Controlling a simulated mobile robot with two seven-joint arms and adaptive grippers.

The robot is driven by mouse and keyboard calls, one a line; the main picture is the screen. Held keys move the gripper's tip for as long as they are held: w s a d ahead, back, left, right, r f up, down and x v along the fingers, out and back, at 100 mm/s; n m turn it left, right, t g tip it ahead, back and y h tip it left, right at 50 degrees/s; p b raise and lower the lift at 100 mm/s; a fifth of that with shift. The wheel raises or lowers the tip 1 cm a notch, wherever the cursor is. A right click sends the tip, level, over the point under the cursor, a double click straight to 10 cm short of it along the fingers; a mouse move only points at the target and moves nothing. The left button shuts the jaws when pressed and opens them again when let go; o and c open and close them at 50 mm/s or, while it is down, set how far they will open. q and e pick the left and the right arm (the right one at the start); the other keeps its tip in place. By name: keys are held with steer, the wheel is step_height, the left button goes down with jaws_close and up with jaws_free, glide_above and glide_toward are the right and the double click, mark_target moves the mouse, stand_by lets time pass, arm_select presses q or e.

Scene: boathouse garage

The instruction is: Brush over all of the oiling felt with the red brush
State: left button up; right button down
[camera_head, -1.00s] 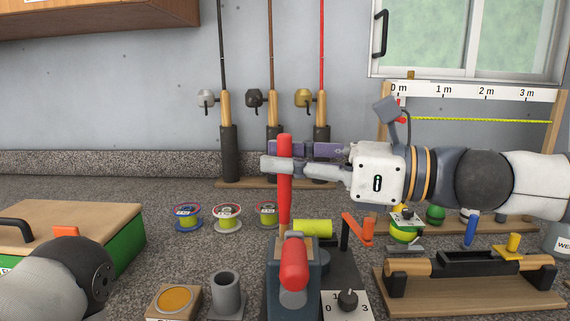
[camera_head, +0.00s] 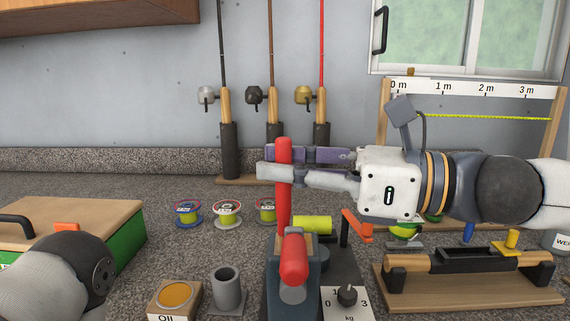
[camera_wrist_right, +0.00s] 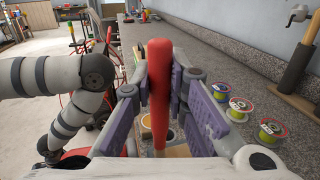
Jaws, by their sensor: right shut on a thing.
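The red brush (camera_head: 284,185) stands nearly upright in my right gripper (camera_head: 284,166), whose fingers are shut on its handle. The handle also shows between the fingers in the right wrist view (camera_wrist_right: 158,95). The brush's lower end is hidden behind a red rounded part (camera_head: 293,258) on a grey block (camera_head: 278,290) at the bottom centre. I cannot tell whether the bristles touch anything. A round amber pad (camera_head: 175,295) sits in a wooden block marked OIL, left of the brush; I cannot tell if it is the oiling felt. My left gripper is out of view; only its arm shows.
A grey cup (camera_head: 227,290) stands beside the OIL block. Several line spools (camera_head: 227,211) lie behind it. A dial scale (camera_head: 347,300) and a wooden stand (camera_head: 470,290) are at right. A green box with a wooden lid (camera_head: 85,220) is at left. Rods stand by the wall.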

steer(key=shift+w, duration=1.9)
step_height(320, 180, up, 7)
stand_by(1.4)
stand_by(1.0)
